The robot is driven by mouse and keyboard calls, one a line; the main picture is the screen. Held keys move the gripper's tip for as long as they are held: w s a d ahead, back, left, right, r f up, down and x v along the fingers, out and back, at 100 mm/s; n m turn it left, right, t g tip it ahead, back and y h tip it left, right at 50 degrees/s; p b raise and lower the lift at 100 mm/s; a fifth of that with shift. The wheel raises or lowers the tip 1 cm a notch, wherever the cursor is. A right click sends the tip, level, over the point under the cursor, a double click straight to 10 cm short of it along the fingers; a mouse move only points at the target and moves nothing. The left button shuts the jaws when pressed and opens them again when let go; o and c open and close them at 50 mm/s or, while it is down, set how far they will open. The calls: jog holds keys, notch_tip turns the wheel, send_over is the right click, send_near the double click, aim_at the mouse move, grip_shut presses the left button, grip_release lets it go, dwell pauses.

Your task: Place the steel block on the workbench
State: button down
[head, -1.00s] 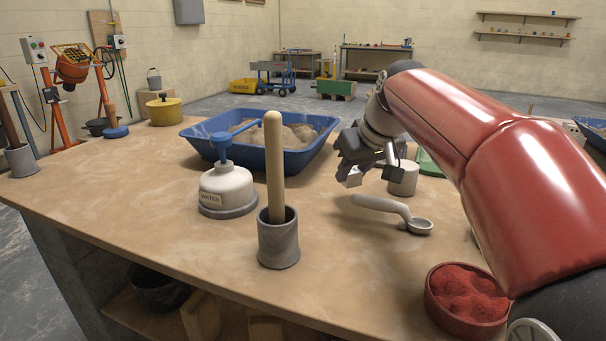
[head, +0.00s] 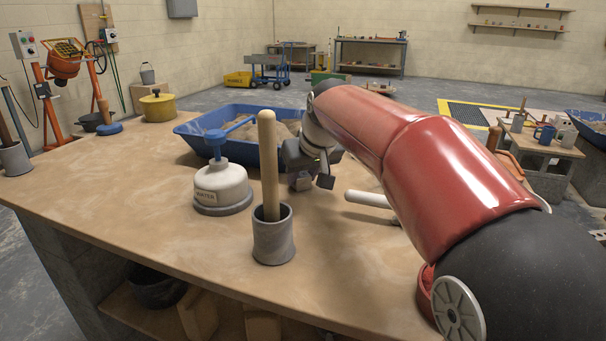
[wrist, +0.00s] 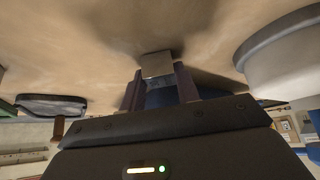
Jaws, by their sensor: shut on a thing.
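The steel block (wrist: 157,66) is a small grey cube held between the two fingers of my gripper (wrist: 160,88) in the wrist view. In the head view my gripper (head: 312,182) is low over the workbench (head: 130,215), in front of the blue tub and right of the water dispenser. The block (head: 301,183) shows only small and partly there. The block is close to the bench top, with a shadow beside it; I cannot tell whether it touches.
The water dispenser (head: 222,190) and a grey cup with a wooden pestle (head: 273,237) stand left of my gripper. The blue tub (head: 196,128) of sand is behind it. A pale handle (head: 367,198) lies to the right. The front left of the bench is clear.

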jog(key=shift+f, duration=0.15)
jog(key=c, duration=1)
grip_release()
jog(key=shift+c, duration=0.2)
